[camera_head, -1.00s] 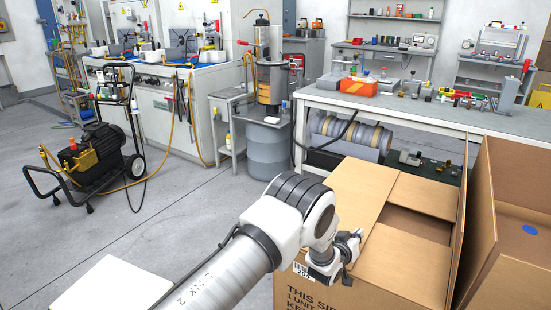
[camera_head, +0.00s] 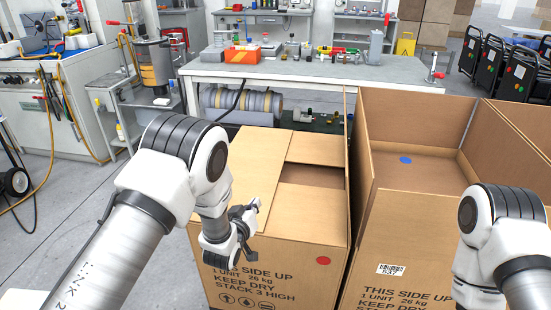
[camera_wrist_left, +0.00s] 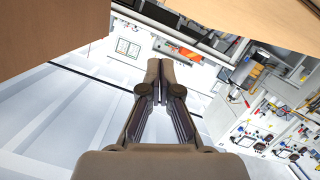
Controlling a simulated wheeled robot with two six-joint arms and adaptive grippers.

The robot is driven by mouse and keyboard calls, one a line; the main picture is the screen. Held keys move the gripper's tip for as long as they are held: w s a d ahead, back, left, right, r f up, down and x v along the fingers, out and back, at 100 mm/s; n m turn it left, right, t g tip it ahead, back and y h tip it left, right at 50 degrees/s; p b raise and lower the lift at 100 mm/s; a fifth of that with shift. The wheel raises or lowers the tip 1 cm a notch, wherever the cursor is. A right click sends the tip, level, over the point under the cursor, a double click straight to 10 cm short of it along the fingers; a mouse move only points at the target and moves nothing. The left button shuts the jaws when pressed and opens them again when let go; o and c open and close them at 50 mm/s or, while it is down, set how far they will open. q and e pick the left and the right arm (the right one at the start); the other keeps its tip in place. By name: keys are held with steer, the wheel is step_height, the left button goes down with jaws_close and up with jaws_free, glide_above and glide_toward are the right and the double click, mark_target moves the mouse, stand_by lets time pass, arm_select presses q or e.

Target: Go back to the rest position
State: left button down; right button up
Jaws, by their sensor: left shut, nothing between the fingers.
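My left gripper (camera_head: 243,232) is in front of the near-left cardboard box (camera_head: 225,270), by its upper front edge. It is shut and empty. In the left wrist view its fingers (camera_wrist_left: 160,75) are together with nothing between them, and a brown cardboard surface (camera_wrist_left: 45,30) fills the upper left. My right arm (camera_head: 490,235) comes in at the lower right, in front of a second cardboard box; its gripper is out of the picture.
The left box is partly closed by flaps. The open box (camera_head: 410,215) beside it bears a blue dot inside. Behind stands a workbench (camera_head: 320,72) with an orange box (camera_head: 240,55) and several small parts. Grey floor (camera_head: 60,235) is clear at the left.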

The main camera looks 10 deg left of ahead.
arm_select(q)
steer(key=s+a+f+g+y, duration=0.1)
steer(key=s+a+f+g, duration=0.2)
steer(key=s+f, duration=0.5)
steer(key=s+a+f+g, duration=0.3)
steer(key=s+f+g, duration=0.15)
steer(key=s, duration=0.65)
steer(key=s+a+f+g+y, duration=0.1)
steer(key=s+a+f+g, duration=0.2)
steer(key=s+f, duration=0.5)
steer(key=s+m+g, duration=0.2)
steer(key=s+g, duration=0.2)
steer(key=s, duration=1)
step_height(320, 180, up, 13)
steer(key=s+p, duration=0.1)
steer(key=p, duration=1.1)
steer(key=shift+s+r+m+g, duration=0.15)
steer(key=shift+r+m+g, duration=0.05)
steer(key=shift+m+g, duration=0.15)
steer(key=shift+d, duration=0.1)
